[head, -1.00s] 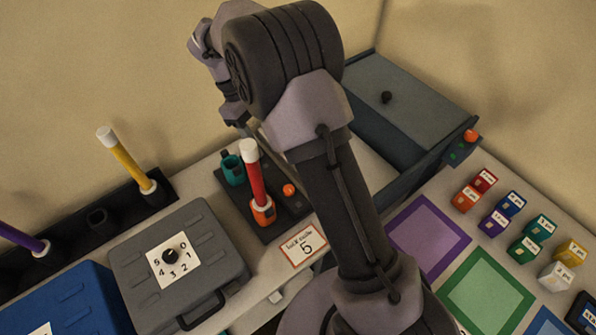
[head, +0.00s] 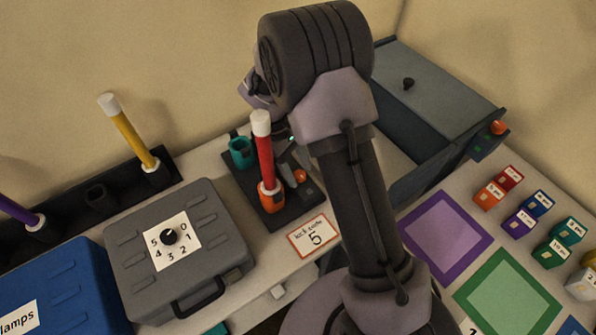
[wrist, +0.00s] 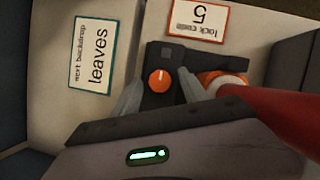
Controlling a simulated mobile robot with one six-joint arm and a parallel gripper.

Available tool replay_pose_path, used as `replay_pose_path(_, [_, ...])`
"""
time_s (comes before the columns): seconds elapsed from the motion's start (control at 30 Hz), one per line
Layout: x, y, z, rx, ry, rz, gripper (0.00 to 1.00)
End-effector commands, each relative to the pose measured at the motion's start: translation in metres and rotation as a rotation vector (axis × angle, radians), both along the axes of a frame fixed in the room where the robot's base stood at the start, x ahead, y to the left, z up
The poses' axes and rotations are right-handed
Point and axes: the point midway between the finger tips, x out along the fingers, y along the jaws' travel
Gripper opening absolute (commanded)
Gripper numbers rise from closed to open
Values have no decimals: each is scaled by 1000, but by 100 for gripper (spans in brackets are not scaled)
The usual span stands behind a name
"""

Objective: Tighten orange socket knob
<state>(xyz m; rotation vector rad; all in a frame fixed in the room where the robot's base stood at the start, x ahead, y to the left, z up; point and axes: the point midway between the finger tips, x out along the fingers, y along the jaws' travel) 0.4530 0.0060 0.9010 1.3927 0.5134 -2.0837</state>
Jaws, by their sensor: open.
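The orange socket (head: 271,196) sits on a dark base plate and holds a red rod (head: 264,160) with a white tip, standing upright. The small orange knob (head: 300,176) is on the same plate, just right of the socket. In the wrist view, the knob (wrist: 159,80) has a pale pointer line and lies between my fingers. My gripper (wrist: 160,94) is open, with one finger on each side of the knob. I cannot tell whether the fingers touch it. In the wrist view, the red rod (wrist: 265,112) and orange socket (wrist: 222,80) are close beside the right finger.
A teal socket (head: 242,153) stands at the plate's back. A "lock code 5" card (head: 315,236) lies in front. A grey case (head: 190,268) with a dial is at left. A "leaves" card (wrist: 93,55) shows in the wrist view. A grey-blue box (head: 430,90) stands at right.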

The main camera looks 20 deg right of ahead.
Motion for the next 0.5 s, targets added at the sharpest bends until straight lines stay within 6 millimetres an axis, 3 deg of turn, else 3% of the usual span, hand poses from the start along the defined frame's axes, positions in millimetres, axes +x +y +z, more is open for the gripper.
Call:
replay_pose_path(0.2, [0, 0, 0, 0, 0, 0, 51])
replay_pose_path(0.47, [0, 0, 0, 0, 0, 0, 2])
replay_pose_path(0.5, [0, 0, 0, 0, 0, 0, 0])
